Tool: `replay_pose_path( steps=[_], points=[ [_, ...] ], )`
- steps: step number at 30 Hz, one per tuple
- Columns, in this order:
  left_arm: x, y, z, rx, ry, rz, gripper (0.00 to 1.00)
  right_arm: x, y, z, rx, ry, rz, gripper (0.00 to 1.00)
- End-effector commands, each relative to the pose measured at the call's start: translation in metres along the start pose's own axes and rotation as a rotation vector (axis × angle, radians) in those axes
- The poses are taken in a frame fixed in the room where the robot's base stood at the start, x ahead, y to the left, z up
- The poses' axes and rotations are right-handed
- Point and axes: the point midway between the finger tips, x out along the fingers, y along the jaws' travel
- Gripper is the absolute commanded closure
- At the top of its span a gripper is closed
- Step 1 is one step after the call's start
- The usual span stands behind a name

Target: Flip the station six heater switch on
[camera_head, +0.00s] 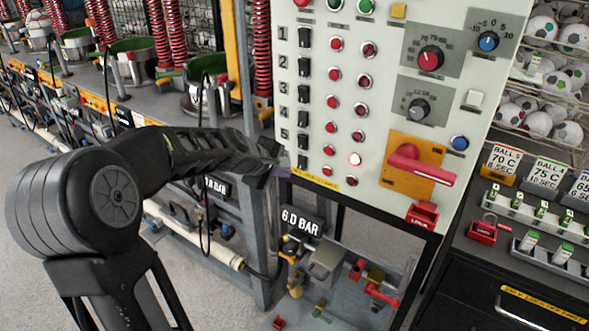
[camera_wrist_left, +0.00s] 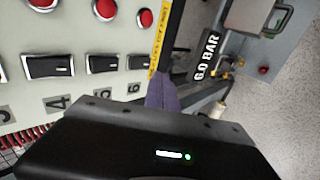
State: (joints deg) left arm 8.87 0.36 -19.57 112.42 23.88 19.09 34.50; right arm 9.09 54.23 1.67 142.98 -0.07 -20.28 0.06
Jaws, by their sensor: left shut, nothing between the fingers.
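The station six switch (camera_wrist_left: 138,61) is a black rocker in a light frame, above the printed 6 in the left wrist view. In the head view it sits low in the switch column, beside my gripper. My left gripper (camera_head: 281,167) is shut and empty at the lower left edge of the control panel (camera_head: 390,25). Its purple-grey fingertips (camera_wrist_left: 162,92) also show in the left wrist view, just right of switch six and near the panel's yellow bottom strip. I cannot tell whether they touch the panel. My right gripper is not in view.
The station five switch (camera_wrist_left: 103,62) is close beside switch six. Red lamps and buttons run alongside; one lamp (camera_head: 354,159) glows brightly. A red rotary handle (camera_head: 420,165) sticks out at the panel's right. A 6.0 BAR sign (camera_head: 301,222) hangs below.

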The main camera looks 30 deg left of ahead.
Motion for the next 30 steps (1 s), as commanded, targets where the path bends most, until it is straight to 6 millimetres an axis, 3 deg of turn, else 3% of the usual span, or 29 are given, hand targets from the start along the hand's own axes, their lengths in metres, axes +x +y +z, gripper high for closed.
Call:
replay_pose_path(
  steps=[2, 10, 30],
  points=[
    [0.019, -0.003, 0.0, 0.0, 0.0, -0.003, 1.0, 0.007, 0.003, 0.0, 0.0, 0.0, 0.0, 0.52],
    [0.044, 0.021, -0.001, 0.0, 0.002, -0.001, 1.0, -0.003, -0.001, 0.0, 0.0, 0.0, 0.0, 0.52],
    [0.053, 0.025, 0.0, 0.0, 0.001, 0.002, 1.0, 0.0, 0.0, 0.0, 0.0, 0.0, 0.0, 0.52]
  ],
)
